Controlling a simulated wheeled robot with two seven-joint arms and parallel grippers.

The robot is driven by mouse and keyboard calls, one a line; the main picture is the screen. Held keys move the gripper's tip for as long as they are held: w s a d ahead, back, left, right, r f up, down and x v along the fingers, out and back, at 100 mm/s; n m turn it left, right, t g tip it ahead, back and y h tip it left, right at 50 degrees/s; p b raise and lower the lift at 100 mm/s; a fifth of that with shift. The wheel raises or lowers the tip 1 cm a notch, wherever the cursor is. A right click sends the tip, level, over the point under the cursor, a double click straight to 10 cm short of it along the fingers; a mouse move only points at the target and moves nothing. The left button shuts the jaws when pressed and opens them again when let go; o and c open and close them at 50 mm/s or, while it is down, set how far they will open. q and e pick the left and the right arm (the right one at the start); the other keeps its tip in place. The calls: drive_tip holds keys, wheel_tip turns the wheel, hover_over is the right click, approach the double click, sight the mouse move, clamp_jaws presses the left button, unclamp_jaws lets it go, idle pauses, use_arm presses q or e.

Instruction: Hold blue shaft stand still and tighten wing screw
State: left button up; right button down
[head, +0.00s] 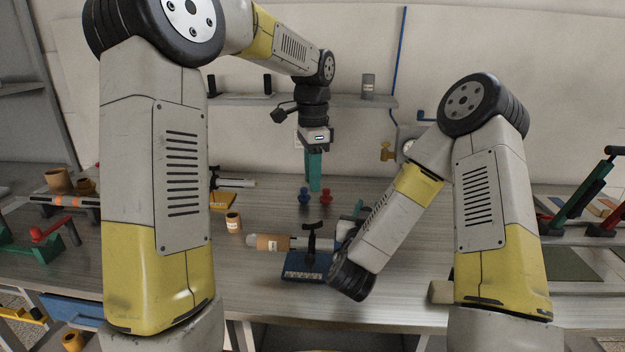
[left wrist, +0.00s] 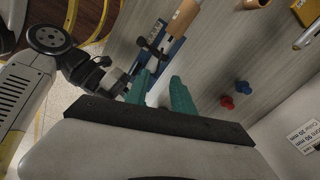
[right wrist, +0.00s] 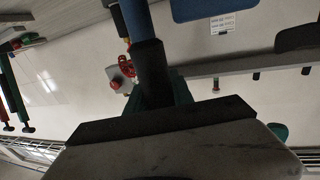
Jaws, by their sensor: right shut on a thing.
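The blue shaft stand (head: 303,266) is on the table near its front middle, and also shows in the left wrist view (left wrist: 176,46). A black wing screw (head: 312,230) with a T-shaped top rises from it. My left gripper (head: 314,180) hangs above and behind the stand, open and empty; its green fingers are apart in the left wrist view (left wrist: 160,92). My right gripper (right wrist: 157,88) is shut on a black part with a blue length beyond it, seemingly the stand. In the head view, my right forearm hides most of that grip.
A brown roll (head: 272,243) lies just left of the stand. A red piece (head: 331,195) and a blue piece (head: 303,195) stand behind it. A small brown cup (head: 233,222) is at left. A shelf (head: 240,99) runs along the wall. Colored tools (head: 580,195) stand at right.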

sight(312, 225)
use_arm(q)
drive_tip(key=o, duration=0.7)
drive_tip(key=shift+n, duration=0.4)
drive_tip(key=shift+o, duration=0.7)
drive_tip(key=shift+n, duration=0.7)
wheel_tip(312, 225, down, 12)
drive_tip(key=n, duration=1.5)
drive_tip(key=shift+n, duration=0.4)
